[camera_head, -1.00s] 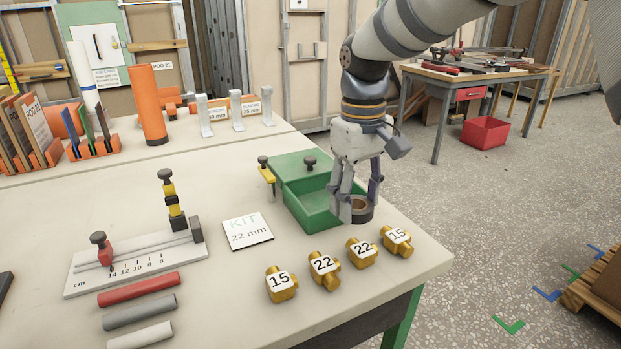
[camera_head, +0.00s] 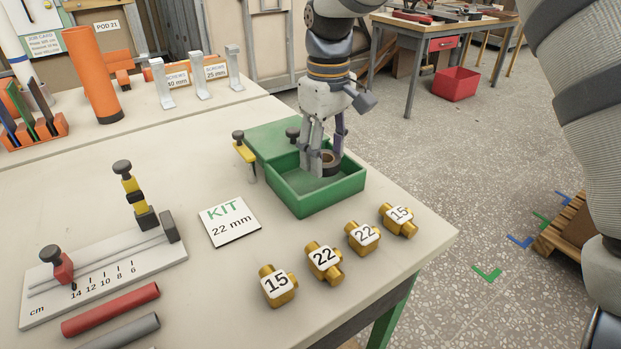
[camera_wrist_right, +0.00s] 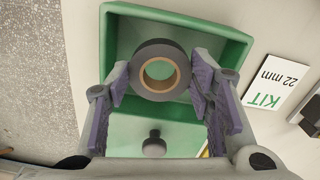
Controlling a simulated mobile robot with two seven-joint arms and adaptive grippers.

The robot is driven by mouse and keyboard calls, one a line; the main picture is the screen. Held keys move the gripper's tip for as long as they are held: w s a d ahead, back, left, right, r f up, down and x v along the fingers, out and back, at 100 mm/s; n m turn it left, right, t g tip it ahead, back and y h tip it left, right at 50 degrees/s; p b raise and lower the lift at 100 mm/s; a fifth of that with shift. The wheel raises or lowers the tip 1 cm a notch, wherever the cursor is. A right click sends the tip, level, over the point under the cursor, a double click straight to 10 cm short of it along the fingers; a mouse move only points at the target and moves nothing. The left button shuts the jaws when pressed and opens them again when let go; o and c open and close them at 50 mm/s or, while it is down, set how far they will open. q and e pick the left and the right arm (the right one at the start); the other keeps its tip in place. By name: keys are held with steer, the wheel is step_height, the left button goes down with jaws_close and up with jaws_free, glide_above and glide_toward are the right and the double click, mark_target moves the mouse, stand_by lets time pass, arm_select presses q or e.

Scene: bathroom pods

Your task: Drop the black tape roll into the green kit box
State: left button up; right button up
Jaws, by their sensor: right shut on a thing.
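The black tape roll (camera_head: 331,169), with a brown core, is between the fingers of my right gripper (camera_head: 325,160). In the right wrist view the roll (camera_wrist_right: 160,46) sits between the two fingertips, its hole facing the camera. My right gripper is shut on it, pointing down. The green kit box (camera_head: 321,198) stands open on the table, and the gripper and roll are over its open compartment, low at the rim. I cannot tell whether the roll touches the floor of the box. The box interior (camera_wrist_right: 205,38) shows behind the roll in the wrist view. My left gripper is not in view.
A KIT 22 mm card (camera_head: 230,220) lies left of the box. Several brass fittings (camera_head: 324,259) stand in front. A measuring jig (camera_head: 105,265) is at left.

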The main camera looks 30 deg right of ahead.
steer(key=o, duration=1.1)
steer(key=shift+r, duration=0.1)
step_height(320, 180, up, 12)
